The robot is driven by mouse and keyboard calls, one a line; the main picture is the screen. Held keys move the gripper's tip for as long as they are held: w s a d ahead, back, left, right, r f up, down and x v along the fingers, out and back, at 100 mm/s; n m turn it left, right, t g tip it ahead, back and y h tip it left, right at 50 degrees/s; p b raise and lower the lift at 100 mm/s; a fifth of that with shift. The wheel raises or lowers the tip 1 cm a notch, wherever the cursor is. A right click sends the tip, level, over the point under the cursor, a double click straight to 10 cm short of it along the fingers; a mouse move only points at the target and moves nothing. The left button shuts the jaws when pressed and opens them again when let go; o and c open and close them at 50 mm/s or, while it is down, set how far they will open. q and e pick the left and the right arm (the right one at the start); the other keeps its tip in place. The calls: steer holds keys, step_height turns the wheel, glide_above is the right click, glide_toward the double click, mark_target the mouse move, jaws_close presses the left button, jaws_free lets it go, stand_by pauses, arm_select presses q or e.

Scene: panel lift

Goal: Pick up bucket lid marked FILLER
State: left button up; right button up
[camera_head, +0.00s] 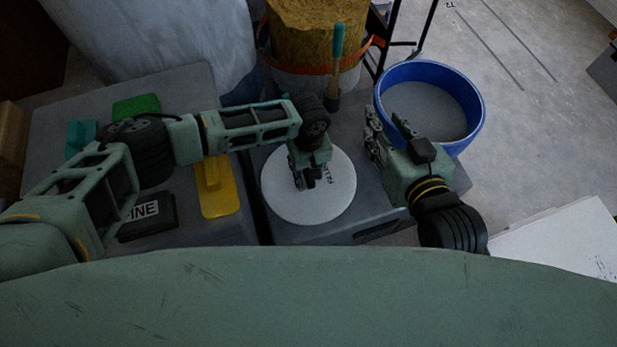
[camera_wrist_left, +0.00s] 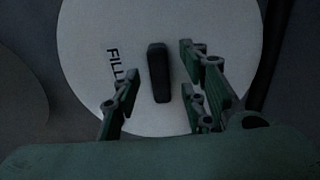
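The bucket lid (camera_head: 335,204) is a round white disc lying on a grey surface in the middle of the head view. It also fills much of the left wrist view (camera_wrist_left: 100,30), with dark letters reading "FILL" and a black bar-shaped handle (camera_wrist_left: 158,72) at its centre. My left gripper (camera_head: 305,182) is over the lid, pointing down. In the left wrist view its fingers (camera_wrist_left: 160,90) are spread apart on either side of the handle, apparently not touching it. My right gripper (camera_head: 374,138) is beside the blue bucket, away from the lid; its finger opening is unclear.
A blue bucket (camera_head: 478,118) with grey contents stands at the right. A yellow tool (camera_head: 216,190), a black block marked "FINE" (camera_head: 148,218) and a green block (camera_head: 136,106) lie on the left surface. A teal-handled brush (camera_head: 337,50) stands behind the lid. White sheets lie at lower right.

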arm_select(q)
jaws_close()
steer(key=shift+r, duration=0.1)
stand_by(0.4)
